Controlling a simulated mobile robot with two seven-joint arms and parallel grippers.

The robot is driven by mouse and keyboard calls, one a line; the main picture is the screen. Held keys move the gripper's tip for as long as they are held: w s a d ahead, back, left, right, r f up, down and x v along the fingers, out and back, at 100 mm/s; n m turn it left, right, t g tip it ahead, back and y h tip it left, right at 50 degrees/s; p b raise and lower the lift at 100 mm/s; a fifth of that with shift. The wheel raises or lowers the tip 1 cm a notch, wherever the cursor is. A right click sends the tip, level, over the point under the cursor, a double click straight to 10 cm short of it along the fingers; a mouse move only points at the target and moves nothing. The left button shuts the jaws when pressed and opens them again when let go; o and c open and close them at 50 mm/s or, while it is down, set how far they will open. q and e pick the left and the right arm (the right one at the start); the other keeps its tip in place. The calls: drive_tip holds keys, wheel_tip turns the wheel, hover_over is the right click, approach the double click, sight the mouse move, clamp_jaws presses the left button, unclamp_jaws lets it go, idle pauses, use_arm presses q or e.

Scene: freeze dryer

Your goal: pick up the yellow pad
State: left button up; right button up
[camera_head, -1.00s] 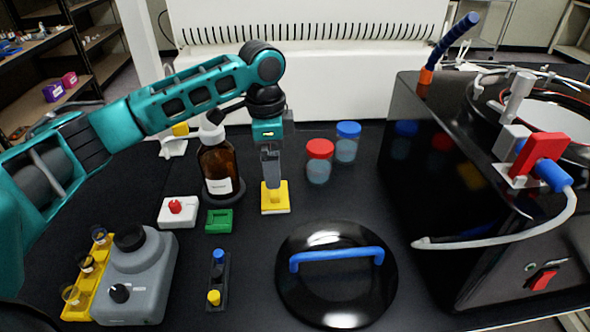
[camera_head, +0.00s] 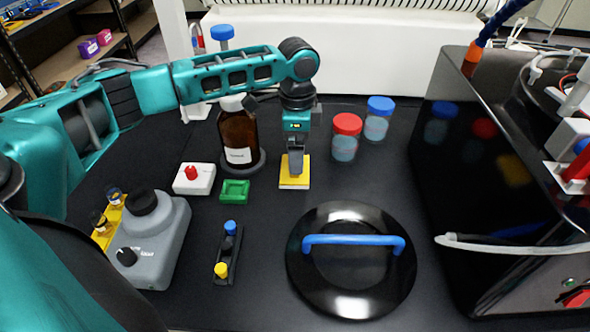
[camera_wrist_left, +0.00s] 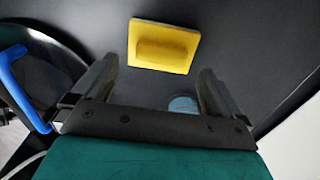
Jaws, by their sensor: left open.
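The yellow pad (camera_head: 289,182) is a square plate with a raised block on top. It lies flat on the dark bench, near the middle of the head view. It also shows in the left wrist view (camera_wrist_left: 176,58), whole and beyond the fingertips. My left gripper (camera_head: 296,172) points down over the pad and partly hides it in the head view. In the left wrist view my left gripper (camera_wrist_left: 158,72) has its two fingers spread, with nothing between them. Whether a fingertip touches the pad cannot be told. My right gripper is not in view.
A brown bottle (camera_head: 238,135) stands left of my gripper. A red-capped jar (camera_head: 345,140) and a blue-capped jar (camera_head: 377,120) stand to its right. A green tray (camera_head: 235,190) and a black lid with a blue handle (camera_head: 351,272) lie nearer. A black machine (camera_head: 450,190) bounds the right.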

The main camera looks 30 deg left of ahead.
use_arm(q)
drive_tip(key=f, duration=0.3)
drive_tip(key=shift+a+f, duration=0.25)
drive_tip(key=shift+f, duration=0.05)
drive_tip(key=c, duration=1.1)
drive_tip(key=shift+r, duration=0.1)
wheel_tip(320, 180, up, 20)
drive_tip(key=p, duration=0.2)
